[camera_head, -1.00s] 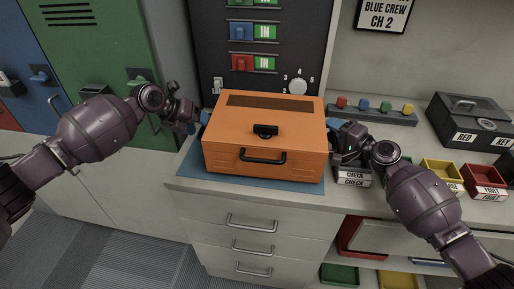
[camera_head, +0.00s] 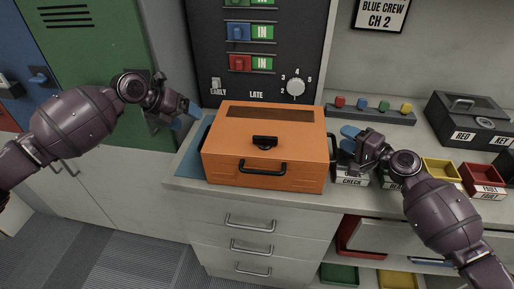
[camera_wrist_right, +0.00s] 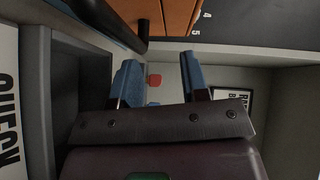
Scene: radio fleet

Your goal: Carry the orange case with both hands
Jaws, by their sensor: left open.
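The orange case (camera_head: 265,175), with a black latch and front handle, rests upright on the blue mat (camera_head: 192,160) on the counter. My left gripper (camera_head: 188,113) is open and empty, up and to the left of the case, with a clear gap between them. My right gripper (camera_head: 345,143) is close beside the case's right side; contact cannot be told in the head view. In the right wrist view its blue fingers (camera_wrist_right: 162,85) stand apart with nothing between them, and the orange case (camera_wrist_right: 170,18) shows at the top, outside them.
Labelled bins stand right of the case, a yellow one (camera_head: 441,170) and a red one (camera_head: 483,178). A dark key box (camera_head: 470,120) and a strip of coloured buttons (camera_head: 370,112) stand behind. A switch panel (camera_head: 262,75) rises behind the case. Drawers are below.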

